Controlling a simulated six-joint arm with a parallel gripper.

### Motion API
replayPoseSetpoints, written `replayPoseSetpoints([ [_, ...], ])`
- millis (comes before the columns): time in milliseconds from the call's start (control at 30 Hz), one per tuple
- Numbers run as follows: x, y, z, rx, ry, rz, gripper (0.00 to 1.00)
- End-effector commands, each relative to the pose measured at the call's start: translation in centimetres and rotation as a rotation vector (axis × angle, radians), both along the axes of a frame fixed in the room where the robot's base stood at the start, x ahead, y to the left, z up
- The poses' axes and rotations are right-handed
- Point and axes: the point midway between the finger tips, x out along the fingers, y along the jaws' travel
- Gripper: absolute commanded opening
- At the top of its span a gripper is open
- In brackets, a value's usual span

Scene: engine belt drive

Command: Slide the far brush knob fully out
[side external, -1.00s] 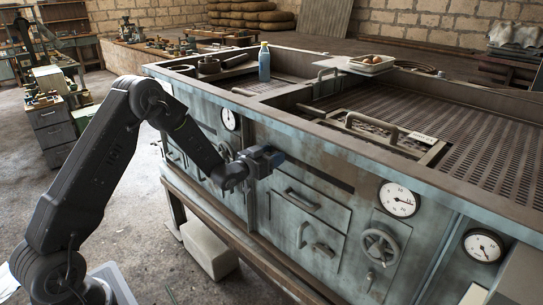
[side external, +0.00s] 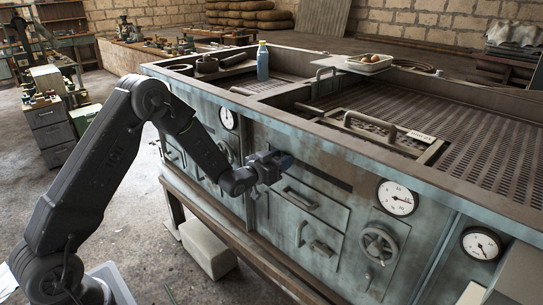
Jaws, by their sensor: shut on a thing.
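My gripper (side external: 279,164) is at the front panel of the blue-grey machine (side external: 330,150), at the left end of a dark horizontal slot (side external: 328,179). It is shut on the far brush knob. The knob itself is hidden by the jaws, so I cannot see how far out it stands. A small dark blue patch shows at the fingertips, and I cannot tell whether it is the jaws or the knob.
Drawer handles (side external: 299,199) sit just below my gripper. To the right are a handwheel (side external: 379,244) and round dials (side external: 397,198). A blue bottle (side external: 262,62) and a tray with eggs (side external: 365,62) stand on top. The floor in front holds a pale block (side external: 207,249).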

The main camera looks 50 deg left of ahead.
Motion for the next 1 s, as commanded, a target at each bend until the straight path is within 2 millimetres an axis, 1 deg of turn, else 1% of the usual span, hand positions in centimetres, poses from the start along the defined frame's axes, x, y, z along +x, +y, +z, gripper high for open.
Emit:
replayPoseSetpoints([
  [33,0.0,-1.9,0.0,-0.002,0.000,-0.010,0.00],
  [200,0.0,-7.2,0.0,-0.002,-0.002,-0.011,0.00],
  [400,-0.1,-13.0,0.0,-0.001,-0.002,-0.010,0.00],
  [500,0.0,-15.4,0.0,-0.001,-0.003,-0.008,0.00],
  [600,0.0,-17.3,0.0,-0.001,-0.003,-0.006,0.00],
  [733,0.0,-19.0,0.1,0.000,-0.003,-0.005,0.00],
  [833,0.0,-19.7,0.0,0.000,-0.003,-0.003,0.00],
  [1000,0.0,-20.2,0.1,0.000,-0.003,-0.003,0.00],
])
